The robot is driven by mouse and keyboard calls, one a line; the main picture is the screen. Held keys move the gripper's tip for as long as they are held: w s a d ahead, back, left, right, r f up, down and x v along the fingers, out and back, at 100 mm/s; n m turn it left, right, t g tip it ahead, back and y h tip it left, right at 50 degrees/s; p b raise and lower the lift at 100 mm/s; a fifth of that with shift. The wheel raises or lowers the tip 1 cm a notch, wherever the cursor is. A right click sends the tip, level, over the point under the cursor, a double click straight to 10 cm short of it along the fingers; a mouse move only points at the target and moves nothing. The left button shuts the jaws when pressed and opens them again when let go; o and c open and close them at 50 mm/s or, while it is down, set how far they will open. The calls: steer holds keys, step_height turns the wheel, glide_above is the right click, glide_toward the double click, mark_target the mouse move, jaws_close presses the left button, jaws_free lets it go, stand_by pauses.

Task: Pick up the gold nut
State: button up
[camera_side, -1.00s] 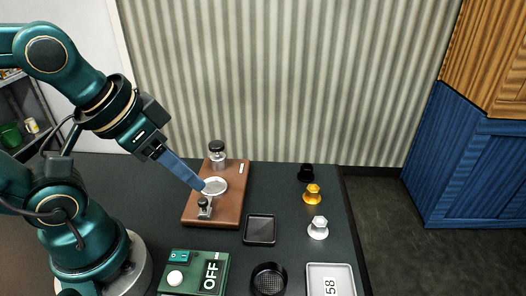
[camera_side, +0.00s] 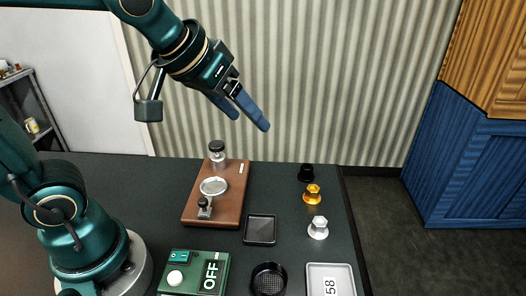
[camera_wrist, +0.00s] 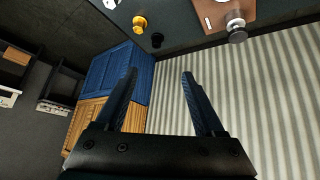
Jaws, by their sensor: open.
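The gold nut (camera_side: 312,194) stands on the dark table near its right edge, between a black nut (camera_side: 306,173) behind it and a white nut (camera_side: 318,228) in front. In the wrist view the gold nut (camera_wrist: 140,23) is at the top, left of centre. My gripper (camera_side: 253,116) is high above the back of the table, left of the gold nut and well apart from it. In the wrist view the two blue fingers of my gripper (camera_wrist: 159,76) are spread with nothing between them.
A brown wooden board (camera_side: 232,205) with a metal brewer part is left of the nuts. A black square tray (camera_side: 260,230), a round black basket (camera_side: 269,279), a scale (camera_side: 331,280) and a green OFF box (camera_side: 195,272) are nearer the front. A corrugated wall (camera_side: 330,80) stands behind.

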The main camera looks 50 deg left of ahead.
steer(key=w+d+f, duration=0.1)
steer(key=w+f, duration=0.1)
steer(key=w, duration=0.3)
steer(key=g, duration=0.2)
glide_above(313, 188)
steer(key=s+a, duration=0.1)
steer(key=s, duration=0.1)
step_height(313, 188, down, 8)
steer(key=shift+m+g, duration=0.4)
steer(key=shift+m, duration=0.1)
steer(key=f, duration=0.2)
steer(key=d+f, duration=0.1)
steer(key=f, duration=0.1)
steer(key=shift+s+f, duration=0.15)
steer(key=shift+f, duration=0.05)
steer(key=shift+d+f, duration=0.1)
steer(key=shift+f, duration=0.25)
steer(key=shift+x, duration=2.3)
jaws_close()
